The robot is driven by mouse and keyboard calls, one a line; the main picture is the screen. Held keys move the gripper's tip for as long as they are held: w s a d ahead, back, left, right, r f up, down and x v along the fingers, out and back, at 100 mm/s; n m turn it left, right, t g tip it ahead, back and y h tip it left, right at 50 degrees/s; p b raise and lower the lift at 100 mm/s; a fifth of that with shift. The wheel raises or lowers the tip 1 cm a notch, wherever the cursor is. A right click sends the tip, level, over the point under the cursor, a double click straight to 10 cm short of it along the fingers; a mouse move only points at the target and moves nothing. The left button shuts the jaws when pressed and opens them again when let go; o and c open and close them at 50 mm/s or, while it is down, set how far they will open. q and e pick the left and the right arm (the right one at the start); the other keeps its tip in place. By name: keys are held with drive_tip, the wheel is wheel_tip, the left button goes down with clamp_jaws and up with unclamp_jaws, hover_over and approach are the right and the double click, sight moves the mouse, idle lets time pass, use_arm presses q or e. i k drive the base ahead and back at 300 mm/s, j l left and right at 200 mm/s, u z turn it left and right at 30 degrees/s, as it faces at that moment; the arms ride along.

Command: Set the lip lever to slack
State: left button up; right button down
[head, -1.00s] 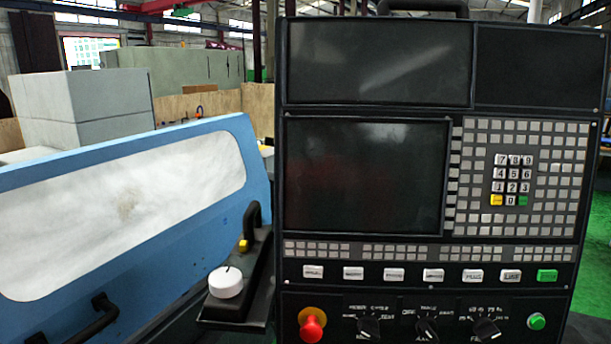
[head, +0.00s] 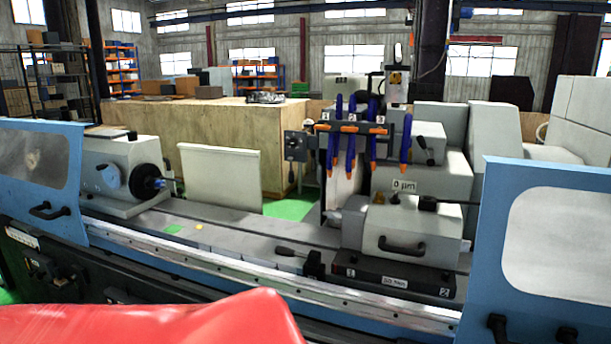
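The cylindrical grinder's bed (head: 225,235) runs across the head view, with the workhead (head: 120,165) at left and a grey housing with a black handle (head: 402,243) at right. No lever has a readable lip label. Candidates are a short black lever (head: 288,252) lying low over the bed, a black-knobbed lever (head: 422,142) on the upper right housing, and a black lever (head: 428,203) on top of the grey housing. I cannot tell which is the lip lever or how it is set. Neither gripper is in view.
Blue sliding guards stand at left (head: 70,185) and right (head: 496,240), leaving the middle open. Blue-and-orange coolant hoses (head: 350,150) hang by the wheel housing. A large blurred red shape (head: 170,322) covers the bottom left.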

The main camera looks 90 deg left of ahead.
sight(291, 159)
drive_tip(key=u, duration=2.85)
drive_tip(key=i+z, duration=0.1)
drive_tip(key=i, duration=0.35)
